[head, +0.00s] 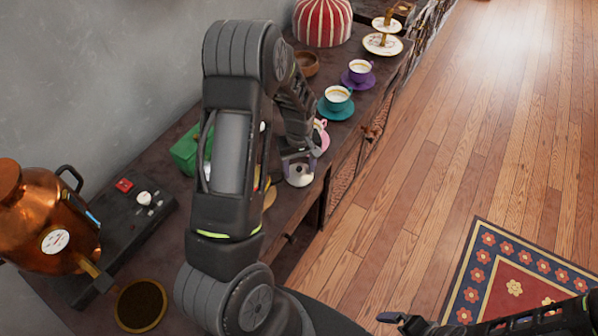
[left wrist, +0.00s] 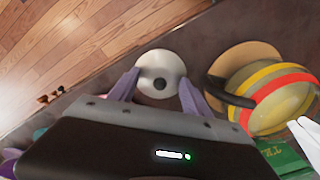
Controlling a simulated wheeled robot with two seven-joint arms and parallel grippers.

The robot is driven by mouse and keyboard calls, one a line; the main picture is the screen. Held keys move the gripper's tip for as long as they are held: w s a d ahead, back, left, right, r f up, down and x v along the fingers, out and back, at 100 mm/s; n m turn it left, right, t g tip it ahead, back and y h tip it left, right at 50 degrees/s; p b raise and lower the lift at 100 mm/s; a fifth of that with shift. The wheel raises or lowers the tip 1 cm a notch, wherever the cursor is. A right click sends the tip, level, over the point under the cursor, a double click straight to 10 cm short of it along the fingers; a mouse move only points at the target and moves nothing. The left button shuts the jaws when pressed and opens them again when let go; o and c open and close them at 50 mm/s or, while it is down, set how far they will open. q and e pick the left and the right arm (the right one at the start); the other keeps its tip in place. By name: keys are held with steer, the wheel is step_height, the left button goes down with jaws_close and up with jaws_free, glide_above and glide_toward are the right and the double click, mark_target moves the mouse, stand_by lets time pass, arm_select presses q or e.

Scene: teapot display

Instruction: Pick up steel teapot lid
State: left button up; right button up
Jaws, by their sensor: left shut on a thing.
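The steel teapot lid, a pale round disc with a small dark spot at its middle, is at the fingertips of my left gripper (left wrist: 160,77) in the left wrist view (left wrist: 155,61). The lid also shows in the head view (head: 301,180), just below the left gripper (head: 297,157), near the counter's front edge. The left gripper is shut on the lid, with one purple finger on each side. Whether the lid touches the counter cannot be told. My right gripper (head: 391,318) is at the bottom right, over the floor; its jaws are unclear.
A striped round pot (left wrist: 274,92) with a dark handle stands close beside the lid. A green box (head: 186,151), a teal cup (head: 338,97) and a purple saucer (head: 358,80) are on the counter. A copper urn (head: 40,215) stands at left. The wooden floor (head: 470,120) is open.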

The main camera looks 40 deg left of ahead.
mark_target(298, 168)
arm_select(q)
steer(key=shift+s+d+f, duration=0.1)
steer(key=shift+s+f, duration=0.15)
steer(key=shift+f, duration=0.05)
arm_select(e)
steer(key=shift+f, duration=0.1)
arm_select(q)
steer(key=shift+r, duration=0.15)
steer(key=shift+c, duration=0.9)
steer(key=r, duration=0.3)
steer(key=r+b, duration=0.1)
steer(key=r, duration=0.6)
steer(key=shift+w, duration=0.25)
jaws_close()
arm_select(e)
steer(key=shift+w+a+f, duration=0.1)
steer(key=shift+w+f, duration=0.05)
steer(key=shift+f, duration=0.45)
arm_select(q)
steer(key=shift+a, duration=0.2)
